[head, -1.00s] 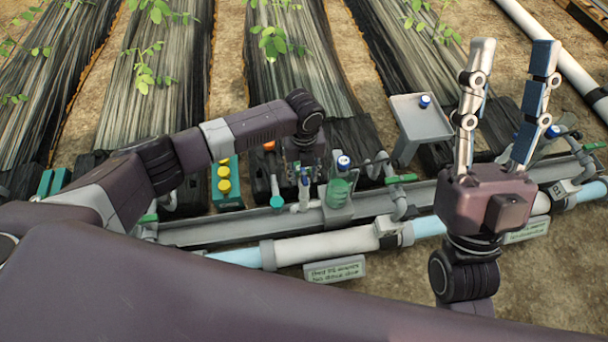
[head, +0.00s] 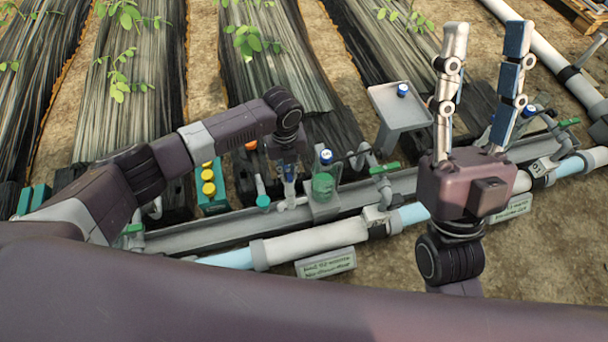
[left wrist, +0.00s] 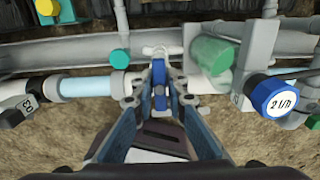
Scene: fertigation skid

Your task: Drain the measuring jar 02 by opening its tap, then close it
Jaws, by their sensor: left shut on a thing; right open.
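The measuring jar (head: 323,187) with green liquid stands in a grey holder at the trough; I cannot read a number on it. In the left wrist view, the green jar (left wrist: 212,54) shows right of my gripper. A white tap (left wrist: 161,50) sits left of the jar, with a blue lever (left wrist: 160,84) pointing toward my wrist. My left gripper (head: 289,178) is shut on this lever, one finger on each side. It also shows in the left wrist view (left wrist: 159,92). My right gripper (head: 487,32) is open and empty, pointing up, at the right.
A blue-topped knob marked 2 l/h (left wrist: 272,96) stands close to the right of my left gripper. A teal-capped pipe (head: 263,201) and yellow-capped block (head: 207,180) are to the left. A grey stand (head: 401,112) is behind. A white-and-clear pipe (head: 310,241) runs in front.

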